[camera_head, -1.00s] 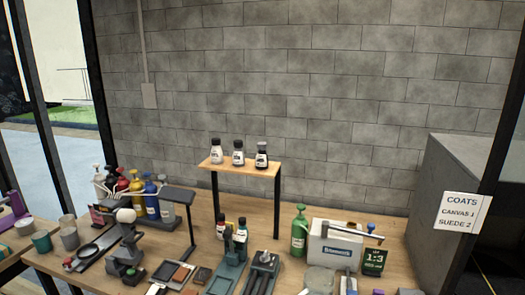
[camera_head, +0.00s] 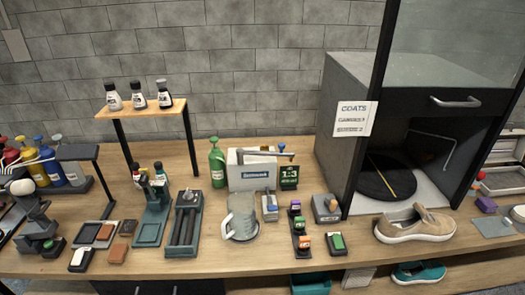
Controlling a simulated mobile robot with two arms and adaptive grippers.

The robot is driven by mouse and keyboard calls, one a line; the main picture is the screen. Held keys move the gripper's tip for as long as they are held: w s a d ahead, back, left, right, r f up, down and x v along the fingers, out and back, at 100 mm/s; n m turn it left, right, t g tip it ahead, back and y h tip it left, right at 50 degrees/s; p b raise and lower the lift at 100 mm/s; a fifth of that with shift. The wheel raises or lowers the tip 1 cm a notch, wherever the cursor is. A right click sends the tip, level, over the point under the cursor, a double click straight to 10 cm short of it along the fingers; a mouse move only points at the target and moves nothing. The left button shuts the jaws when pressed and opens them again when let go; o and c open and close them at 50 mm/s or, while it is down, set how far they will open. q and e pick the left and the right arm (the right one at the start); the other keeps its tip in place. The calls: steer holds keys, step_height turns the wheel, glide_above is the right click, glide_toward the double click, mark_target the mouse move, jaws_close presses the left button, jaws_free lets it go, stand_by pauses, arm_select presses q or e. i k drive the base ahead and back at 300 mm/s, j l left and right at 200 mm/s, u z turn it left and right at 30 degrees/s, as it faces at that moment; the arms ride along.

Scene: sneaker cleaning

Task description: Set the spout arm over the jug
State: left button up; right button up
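The jug (camera_head: 241,216) is a pale translucent vessel with a handle on its left side. It stands upright on a round base on the workbench, in front of a white dispenser box (camera_head: 245,180) with a label. The spout arm (camera_head: 262,153) looks like a thin grey bar along the top of the box. It runs sideways to the right, with a blue knob (camera_head: 282,147) near its right end. From this view the bar does not appear to reach forward over the jug's mouth. Neither of my grippers is in view.
A green bottle (camera_head: 217,163) stands left of the box, and a dark "1:3" sign (camera_head: 289,177) stands right of it. A dark twin-rail fixture (camera_head: 185,222) is left of the jug. A tan sneaker (camera_head: 415,223) sits at the right, before an open cabinet (camera_head: 440,145).

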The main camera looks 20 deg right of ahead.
mark_target(241, 152)
steer(key=i+j+z, duration=0.15)
steer(key=j, duration=0.25)
steer(key=i+j+z, duration=0.1)
steer(key=j, duration=0.3)
steer(key=i+j+z, duration=0.15)
steer(key=j, duration=0.3)
steer(key=i+j+z, duration=0.15)
steer(key=j, duration=0.3)
steer(key=i+j+z, duration=0.15)
steer(key=j, duration=0.3)
steer(key=i, duration=0.05)
